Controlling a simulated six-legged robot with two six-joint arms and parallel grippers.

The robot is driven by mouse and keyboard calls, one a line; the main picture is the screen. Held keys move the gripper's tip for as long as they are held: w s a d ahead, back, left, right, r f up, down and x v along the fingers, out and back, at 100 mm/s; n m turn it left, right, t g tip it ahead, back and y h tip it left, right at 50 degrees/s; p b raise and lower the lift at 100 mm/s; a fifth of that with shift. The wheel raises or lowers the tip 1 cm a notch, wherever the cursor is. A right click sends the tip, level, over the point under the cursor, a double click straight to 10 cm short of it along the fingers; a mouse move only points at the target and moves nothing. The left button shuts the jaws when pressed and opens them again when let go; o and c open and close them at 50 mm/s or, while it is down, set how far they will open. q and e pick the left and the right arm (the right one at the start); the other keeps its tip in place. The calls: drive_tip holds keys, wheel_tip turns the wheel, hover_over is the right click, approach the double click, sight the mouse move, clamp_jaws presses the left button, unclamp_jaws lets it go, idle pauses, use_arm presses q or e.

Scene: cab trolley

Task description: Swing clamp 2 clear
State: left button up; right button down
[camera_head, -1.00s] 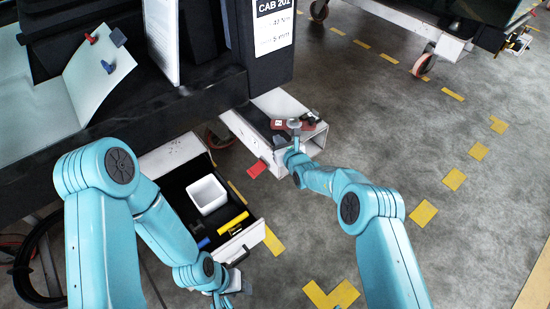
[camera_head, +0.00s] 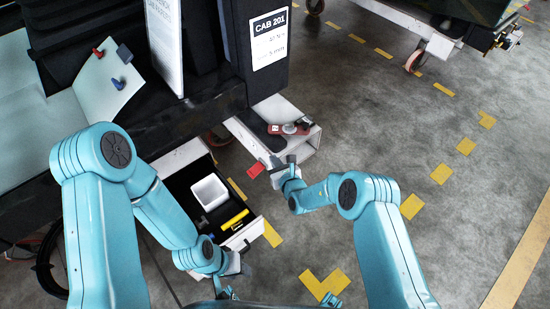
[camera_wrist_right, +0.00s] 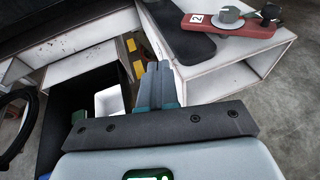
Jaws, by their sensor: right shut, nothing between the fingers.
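Clamp 2 (camera_head: 289,129) is a red bar with a white "2" label, a grey round knob and a dark knob. It lies across the top of the white beam (camera_head: 312,142) near its open end, and shows at the top right of the right wrist view (camera_wrist_right: 250,28). My right gripper (camera_head: 275,160) is beside the beam, to the lower left of the clamp and apart from it. Its fingers (camera_wrist_right: 158,85) are together and empty. My left gripper (camera_head: 238,263) hangs low by the drawer front; its fingers are too small to read.
An open drawer (camera_head: 235,238) holds a white box (camera_head: 209,192) and a yellow cylinder (camera_head: 234,219). A red piece (camera_head: 255,170) sits beside the beam. The dark cab (camera_head: 215,97) stands above left.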

drive_tip(key=shift+s, duration=0.1)
drive_tip(key=s+d+f+n+g, duration=0.25)
drive_tip(key=s+n+g, duration=0.45)
drive_tip(key=s, duration=0.5)
drive_tip(key=s+d+f+n+g, duration=0.25)
drive_tip(key=s+n+g, duration=0.4)
drive_tip(key=s, duration=0.65)
drive_tip(key=s+d+r+n+t+h, duration=0.1)
drive_tip(key=s+d+r+n, duration=0.3)
drive_tip(key=s+d+n, duration=0.7)
drive_tip(key=n+h, duration=0.1)
drive_tip(key=n, duration=0.3)
drive_tip(key=shift+d+h, duration=0.2)
drive_tip(key=shift+h, duration=0.2)
drive_tip(key=shift+s+d, duration=0.1)
drive_tip(key=shift+d, duration=0.05)
